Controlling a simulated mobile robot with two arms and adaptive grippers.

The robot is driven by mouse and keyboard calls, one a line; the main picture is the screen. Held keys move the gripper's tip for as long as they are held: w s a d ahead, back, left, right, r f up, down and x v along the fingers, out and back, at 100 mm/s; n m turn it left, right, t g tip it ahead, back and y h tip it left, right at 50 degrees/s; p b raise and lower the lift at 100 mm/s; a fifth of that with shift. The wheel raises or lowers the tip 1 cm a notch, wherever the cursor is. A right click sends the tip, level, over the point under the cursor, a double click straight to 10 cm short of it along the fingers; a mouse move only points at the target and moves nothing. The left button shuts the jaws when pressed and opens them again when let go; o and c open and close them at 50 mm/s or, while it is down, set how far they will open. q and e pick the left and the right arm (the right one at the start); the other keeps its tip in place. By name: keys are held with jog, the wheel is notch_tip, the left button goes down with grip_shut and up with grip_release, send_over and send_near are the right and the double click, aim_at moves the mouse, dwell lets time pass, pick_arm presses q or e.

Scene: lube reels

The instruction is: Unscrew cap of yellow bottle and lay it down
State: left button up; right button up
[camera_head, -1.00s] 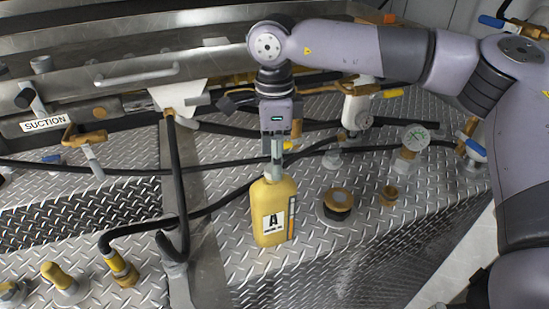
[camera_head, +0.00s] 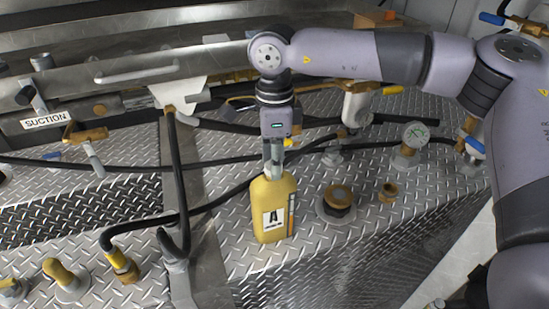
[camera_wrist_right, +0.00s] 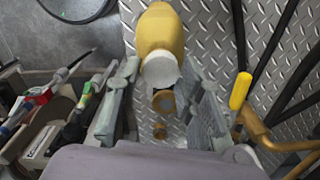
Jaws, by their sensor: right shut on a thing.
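The yellow bottle (camera_head: 272,230) stands upright on the diamond-plate deck, with a label marked A facing the camera. My right gripper (camera_head: 273,172) points straight down over its top. In the right wrist view, the gripper's fingertips (camera_wrist_right: 160,72) are on both sides of a pale grey cap (camera_wrist_right: 160,73) at the neck of the yellow bottle (camera_wrist_right: 160,30). The gripper is shut on the cap, which is still at the bottle's top. The fingers mostly hide the cap in the head view. My left gripper is in neither view.
A black hose (camera_head: 205,209) runs behind the bottle. Bare deck (camera_head: 330,255) lies in front and to the right.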

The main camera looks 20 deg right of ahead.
jog(key=c, duration=0.4)
jog(key=shift+o, duration=0.2)
jog(key=n, duration=0.3)
jog(key=shift+n, duration=1.1)
jog(key=shift+f+n, duration=0.1)
jog(key=shift+n, duration=1)
jog(key=n, duration=0.3)
jog(key=n, duration=0.5)
jog(key=shift+f, duration=0.1)
